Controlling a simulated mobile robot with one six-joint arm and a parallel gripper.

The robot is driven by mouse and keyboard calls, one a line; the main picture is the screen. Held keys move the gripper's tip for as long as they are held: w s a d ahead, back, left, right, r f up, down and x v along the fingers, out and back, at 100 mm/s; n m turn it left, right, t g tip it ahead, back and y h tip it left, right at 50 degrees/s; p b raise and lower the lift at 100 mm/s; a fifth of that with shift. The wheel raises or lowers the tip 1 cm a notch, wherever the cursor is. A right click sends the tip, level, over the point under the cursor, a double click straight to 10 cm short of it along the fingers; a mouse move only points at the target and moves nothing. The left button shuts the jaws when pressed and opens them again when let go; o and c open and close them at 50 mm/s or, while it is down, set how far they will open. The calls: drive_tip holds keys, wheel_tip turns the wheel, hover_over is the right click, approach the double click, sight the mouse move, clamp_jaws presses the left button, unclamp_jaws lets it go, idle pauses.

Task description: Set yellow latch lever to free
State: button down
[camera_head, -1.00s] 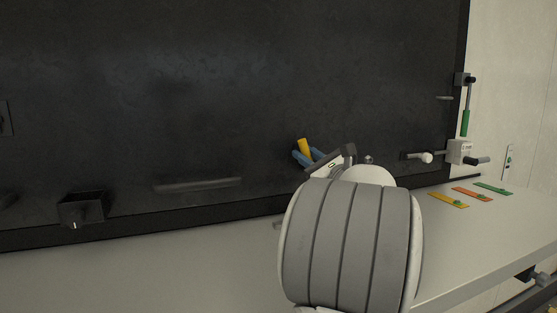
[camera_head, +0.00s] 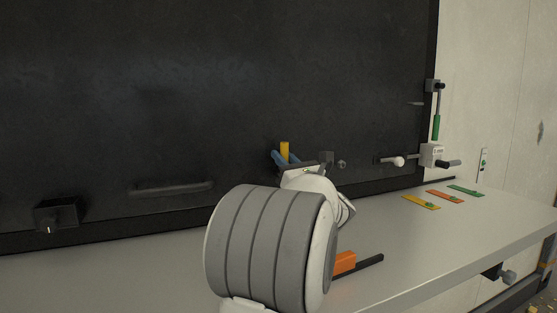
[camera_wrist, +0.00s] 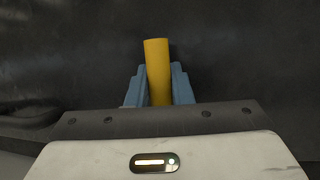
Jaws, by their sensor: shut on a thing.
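The yellow latch lever (camera_head: 284,150) stands in front of the dark panel, and its yellow end points up in the head view. In the wrist view the yellow lever (camera_wrist: 158,72) stands almost upright between the two blue fingers. My gripper (camera_head: 286,158) is shut on the lever, with a finger on each side. The lever's lower part and its pivot are hidden behind my gripper and wrist.
A white block with a green-handled rod (camera_head: 436,127) is at the panel's right edge. Yellow, orange and green plates (camera_head: 446,196) lie on the grey ledge. An orange block with a black bar (camera_head: 345,263) is right of my arm. A dark box (camera_head: 60,214) is on the left.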

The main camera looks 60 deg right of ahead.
drive_tip(key=c, duration=1.3)
unclamp_jaws()
drive_tip(key=shift+f, duration=0.1)
drive_tip(key=s+a+f+b, duration=0.1)
drive_tip(key=s+a, duration=0.2)
drive_tip(key=s, duration=0.4)
drive_tip(key=s+a+f+b, duration=0.1)
drive_tip(key=s+a, duration=0.3)
drive_tip(key=s, duration=0.4)
